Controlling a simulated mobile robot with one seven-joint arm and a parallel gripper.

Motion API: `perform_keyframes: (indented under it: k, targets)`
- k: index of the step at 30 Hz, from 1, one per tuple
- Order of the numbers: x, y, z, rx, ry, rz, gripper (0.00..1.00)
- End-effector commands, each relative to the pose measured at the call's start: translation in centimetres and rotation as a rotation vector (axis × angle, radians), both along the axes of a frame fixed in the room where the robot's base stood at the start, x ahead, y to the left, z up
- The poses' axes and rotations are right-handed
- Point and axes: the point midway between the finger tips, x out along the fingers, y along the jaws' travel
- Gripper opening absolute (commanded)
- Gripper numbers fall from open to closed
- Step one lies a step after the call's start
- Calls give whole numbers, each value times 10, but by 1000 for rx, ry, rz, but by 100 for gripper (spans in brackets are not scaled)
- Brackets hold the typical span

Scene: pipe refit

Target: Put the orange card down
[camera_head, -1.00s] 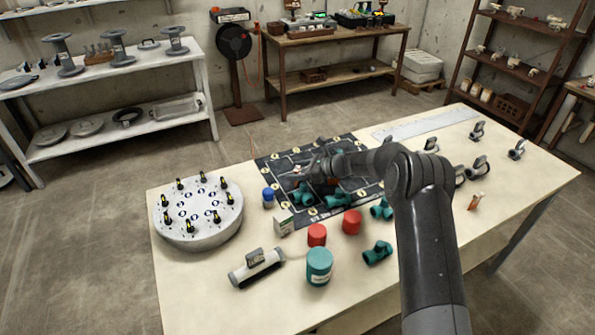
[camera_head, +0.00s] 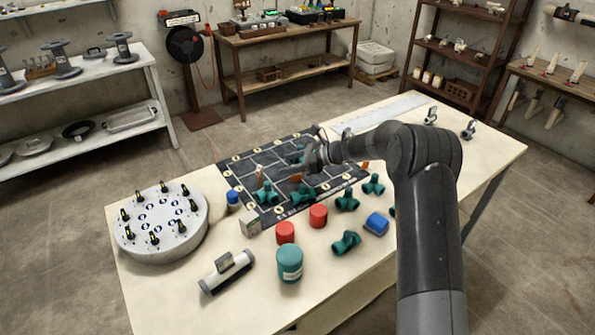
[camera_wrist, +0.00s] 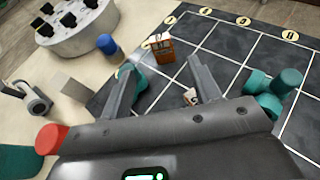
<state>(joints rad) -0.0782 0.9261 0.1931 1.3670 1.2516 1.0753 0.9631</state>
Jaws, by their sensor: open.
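My gripper (camera_head: 302,170) is open above the dark gridded mat (camera_head: 235,162). In the wrist view its two fingers (camera_wrist: 163,68) are spread apart with nothing clasped between them. An orange card (camera_wrist: 162,49) stands upright on the mat just beyond the fingertips, apart from them. In the head view a small orange piece (camera_head: 260,173), likely this card, shows near the mat's left part. Another orange piece (camera_head: 296,177) shows close below my gripper; its shape is too small to tell. A pale tag (camera_wrist: 190,96) lies partly hidden near the right finger.
Green pipe fittings (camera_head: 267,193) stand near the gripper, one behind the left finger in the wrist view (camera_wrist: 132,74).

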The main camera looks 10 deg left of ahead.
Motion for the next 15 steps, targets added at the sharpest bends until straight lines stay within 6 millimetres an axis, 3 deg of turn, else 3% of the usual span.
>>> perform_keyframes:
  k: [8, 11, 15]
  targets:
    - [-2, -3, 5, -7, -11, 6, 57]
    - [-9, -9, 20, -37, -57, 30, 57]
    - [-31, -27, 56, -124, -183, 99, 57]
